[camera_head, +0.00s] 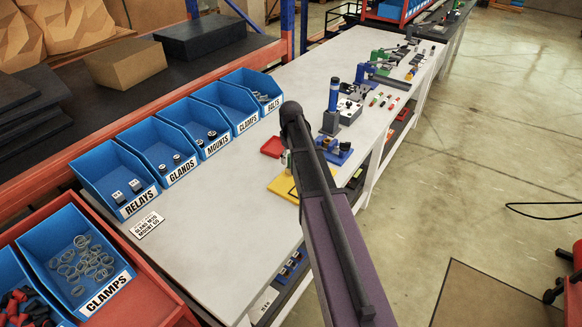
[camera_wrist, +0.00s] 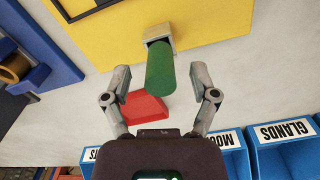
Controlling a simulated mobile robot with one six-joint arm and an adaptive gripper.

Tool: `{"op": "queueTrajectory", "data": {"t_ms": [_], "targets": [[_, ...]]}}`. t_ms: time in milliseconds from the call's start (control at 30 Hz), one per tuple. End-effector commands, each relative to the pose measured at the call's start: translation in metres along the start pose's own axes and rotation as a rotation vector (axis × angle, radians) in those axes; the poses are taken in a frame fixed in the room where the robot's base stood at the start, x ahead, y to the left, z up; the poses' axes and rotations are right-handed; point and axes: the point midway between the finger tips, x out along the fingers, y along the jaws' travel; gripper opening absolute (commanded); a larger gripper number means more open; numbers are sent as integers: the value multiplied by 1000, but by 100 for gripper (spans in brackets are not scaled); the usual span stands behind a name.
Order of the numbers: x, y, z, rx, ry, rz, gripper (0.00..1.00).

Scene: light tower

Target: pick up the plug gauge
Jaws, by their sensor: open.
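The plug gauge appears to be the green cylinder (camera_wrist: 160,66) in the wrist view, its upper end at a tan block (camera_wrist: 159,35) on a yellow board (camera_wrist: 215,22). My gripper (camera_wrist: 160,78) is open, with one finger on each side of the green cylinder and gaps visible on both sides. I cannot tell their exact depth relative to it. In the head view my arm hides most of this spot; the yellow board (camera_head: 283,187) shows beside the arm. My gripper cannot be made out there.
A red tray (camera_head: 272,147) lies close to the yellow board. Labelled blue bins (camera_head: 112,165) line the table's left side. A blue fixture (camera_head: 339,150) and a blue-topped post (camera_head: 333,95) stand right of my arm.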

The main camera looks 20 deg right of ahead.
Motion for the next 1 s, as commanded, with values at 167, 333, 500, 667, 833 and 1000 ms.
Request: {"op": "queueTrajectory", "data": {"t_ms": [167,333,500,667,833,1000], "targets": [[17,0,0,0,0,0,76],[22,0,0,0,0,0,76],[22,0,0,0,0,0,76],[22,0,0,0,0,0,76],[22,0,0,0,0,0,76],[22,0,0,0,0,0,67]]}}
